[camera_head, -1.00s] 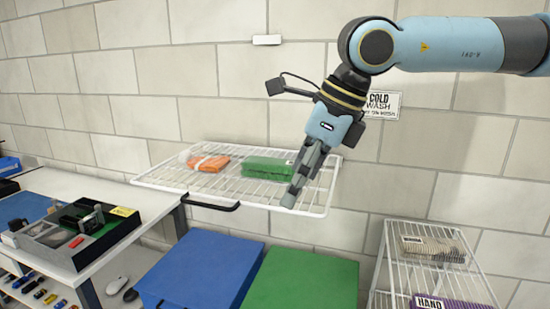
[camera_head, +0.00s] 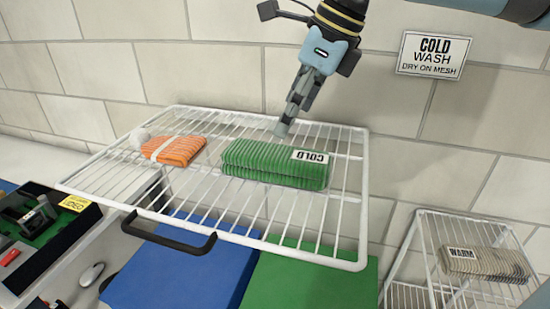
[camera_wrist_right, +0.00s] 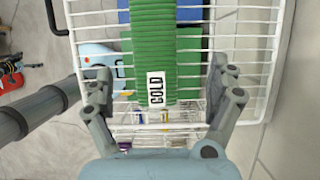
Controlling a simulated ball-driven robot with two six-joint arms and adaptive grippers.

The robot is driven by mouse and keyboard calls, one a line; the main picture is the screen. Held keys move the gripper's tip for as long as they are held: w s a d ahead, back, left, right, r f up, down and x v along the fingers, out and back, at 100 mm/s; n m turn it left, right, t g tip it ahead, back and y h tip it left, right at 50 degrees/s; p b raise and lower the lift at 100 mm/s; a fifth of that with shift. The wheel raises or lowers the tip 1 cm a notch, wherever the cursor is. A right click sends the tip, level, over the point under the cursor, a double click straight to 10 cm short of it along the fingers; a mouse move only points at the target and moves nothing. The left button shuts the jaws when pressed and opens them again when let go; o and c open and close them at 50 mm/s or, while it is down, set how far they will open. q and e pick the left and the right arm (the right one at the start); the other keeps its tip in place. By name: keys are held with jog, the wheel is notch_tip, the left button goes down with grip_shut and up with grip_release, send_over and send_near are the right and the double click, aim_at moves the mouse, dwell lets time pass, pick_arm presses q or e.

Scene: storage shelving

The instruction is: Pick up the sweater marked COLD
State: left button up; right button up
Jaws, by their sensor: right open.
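The sweater marked COLD (camera_head: 275,163) is a folded green ribbed bundle with a white label, lying on the white wire mesh shelf (camera_head: 330,213). In the right wrist view the green sweater (camera_wrist_right: 166,40) runs up the middle, its COLD label towards me. My right gripper (camera_head: 283,128) is above the back of the shelf, just behind the sweater in the head view. In the wrist view its two fingers (camera_wrist_right: 160,105) are spread wide, one on each side of the sweater's label end, with nothing between them gripped. My left gripper is not in view.
An orange folded garment (camera_head: 175,150) with a pale band lies left on the same shelf. A black handle (camera_head: 170,239) juts from the shelf front. Blue (camera_head: 180,270) and green (camera_head: 310,282) boxes stand below. A rack at right holds a WARM bundle (camera_head: 484,263). A tiled wall is behind.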

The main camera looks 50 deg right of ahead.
aim_at(272, 151)
jog(key=shift+w+a+f+b, duration=0.2)
jog(key=shift+a+f+b, duration=0.25)
jog(key=shift+f, duration=0.35)
jog(key=shift+x, duration=0.9)
jog(key=shift+p+x, duration=0.55)
jog(key=shift+x, duration=2.5)
jog(key=shift+s+a, duration=0.1)
jog(key=shift+c, duration=0.5)
jog(key=c, duration=1.4)
